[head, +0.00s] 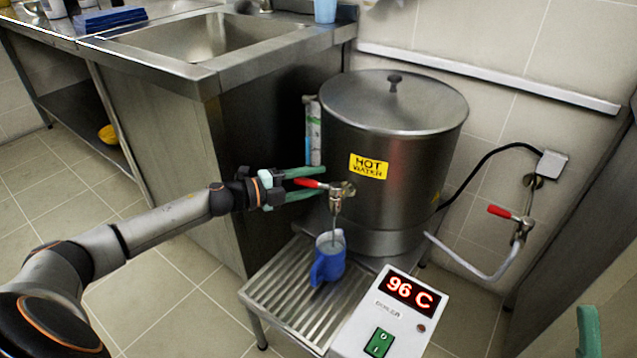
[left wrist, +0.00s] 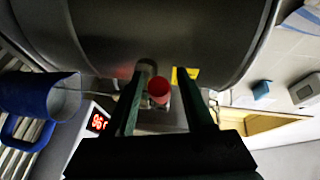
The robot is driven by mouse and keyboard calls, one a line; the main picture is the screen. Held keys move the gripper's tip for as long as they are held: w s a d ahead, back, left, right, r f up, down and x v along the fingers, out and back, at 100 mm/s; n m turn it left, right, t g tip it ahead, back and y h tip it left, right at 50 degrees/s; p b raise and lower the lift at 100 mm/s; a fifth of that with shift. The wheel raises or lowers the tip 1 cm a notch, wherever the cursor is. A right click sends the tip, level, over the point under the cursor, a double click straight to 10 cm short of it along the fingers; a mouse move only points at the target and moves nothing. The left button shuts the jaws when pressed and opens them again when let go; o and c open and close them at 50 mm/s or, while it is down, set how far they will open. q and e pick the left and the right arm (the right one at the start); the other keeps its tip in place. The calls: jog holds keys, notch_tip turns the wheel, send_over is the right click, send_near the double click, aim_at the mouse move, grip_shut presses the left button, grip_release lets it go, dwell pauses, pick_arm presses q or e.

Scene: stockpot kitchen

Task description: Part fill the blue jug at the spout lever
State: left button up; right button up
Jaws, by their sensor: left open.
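The blue jug (head: 328,262) stands upright on the ribbed drip tray under the spout (head: 336,200) of the hot water boiler (head: 392,125). A thin stream runs from the spout into the jug; the water level inside is hard to make out. The red spout lever (head: 309,183) points left. My left gripper (head: 322,181) is open, its green fingers on either side of the lever. In the left wrist view the lever's red end (left wrist: 158,90) sits between the fingers, and the jug (left wrist: 40,95) is at the left. A green finger of my right gripper (head: 588,330) shows at the lower right.
The drip tray (head: 285,300) has free room left of the jug. A control box (head: 390,318) reading 96 C stands in front. A second red-handled valve (head: 503,212) is on the wall pipe at right. A steel sink counter (head: 215,75) stands behind my left arm.

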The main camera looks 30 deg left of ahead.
pick_arm(q)
jog(key=shift+x, duration=0.75)
jog(key=shift+c, duration=0.4)
grip_shut()
dwell(0.6)
